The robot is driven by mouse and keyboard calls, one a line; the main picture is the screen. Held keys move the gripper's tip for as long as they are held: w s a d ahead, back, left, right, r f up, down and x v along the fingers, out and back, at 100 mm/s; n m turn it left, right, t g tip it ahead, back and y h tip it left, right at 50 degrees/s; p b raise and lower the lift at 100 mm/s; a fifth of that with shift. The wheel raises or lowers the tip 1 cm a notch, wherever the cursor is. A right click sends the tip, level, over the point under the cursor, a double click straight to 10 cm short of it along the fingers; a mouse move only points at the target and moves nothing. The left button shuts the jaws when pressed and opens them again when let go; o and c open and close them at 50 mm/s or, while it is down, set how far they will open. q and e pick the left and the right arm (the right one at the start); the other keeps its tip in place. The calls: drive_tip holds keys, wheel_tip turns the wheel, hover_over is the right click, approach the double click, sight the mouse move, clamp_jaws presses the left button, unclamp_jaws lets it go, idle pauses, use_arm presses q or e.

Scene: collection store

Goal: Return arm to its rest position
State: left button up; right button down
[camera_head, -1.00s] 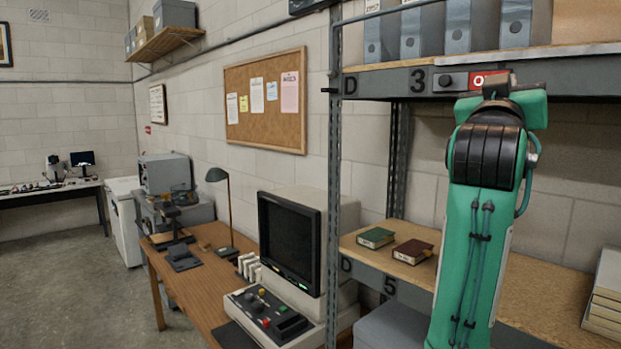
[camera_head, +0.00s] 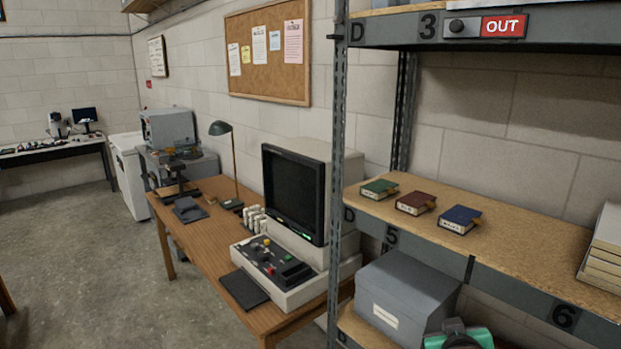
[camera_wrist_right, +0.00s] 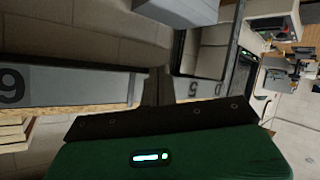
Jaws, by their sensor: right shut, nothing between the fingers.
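My right gripper shows in the right wrist view (camera_wrist_right: 157,86), its dark fingers together and empty, with shelf fronts behind them. In the head view a green and black part of my arm (camera_head: 458,337) shows at the bottom edge, in front of the lower shelf. It is clear of the upper shelf. The rest of that arm is below the picture. My left gripper is in neither view.
The upper shelf has a slider plate with a red OUT sign (camera_head: 503,27). Green (camera_head: 379,189), red (camera_head: 416,203) and blue (camera_head: 460,219) books lie on the middle shelf. A grey box (camera_head: 405,297) sits below. A desk with a monitor (camera_head: 293,195) stands left; floor beyond is clear.

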drive_tip(key=s+a+f+n+g+y, duration=0.1)
drive_tip(key=s+a+f+g, duration=0.15)
drive_tip(key=s+f, duration=0.6)
drive_tip(key=s+a+f+g+y, duration=0.1)
drive_tip(key=s+f+g+y, duration=0.15)
drive_tip(key=s+f, duration=0.6)
drive_tip(key=s+a+f+n+g, duration=0.1)
drive_tip(key=s+f+g, duration=0.35)
drive_tip(key=s, duration=0.85)
drive_tip(key=s+f+x, duration=0.1)
drive_tip(key=s+x, duration=0.2)
drive_tip(key=x, duration=1.2)
drive_tip(key=s+x, duration=0.3)
drive_tip(key=x, duration=1.1)
drive_tip(key=s+d+f+g, duration=0.1)
drive_tip(key=s+d+f, duration=0.1)
drive_tip(key=s+f, duration=1.7)
wheel_tip(320, 180, down, 2)
drive_tip(key=shift+s+d+f, duration=0.1)
drive_tip(key=shift+s+d, duration=0.2)
drive_tip(key=shift+d, duration=0.1)
drive_tip(key=shift+g, duration=0.25)
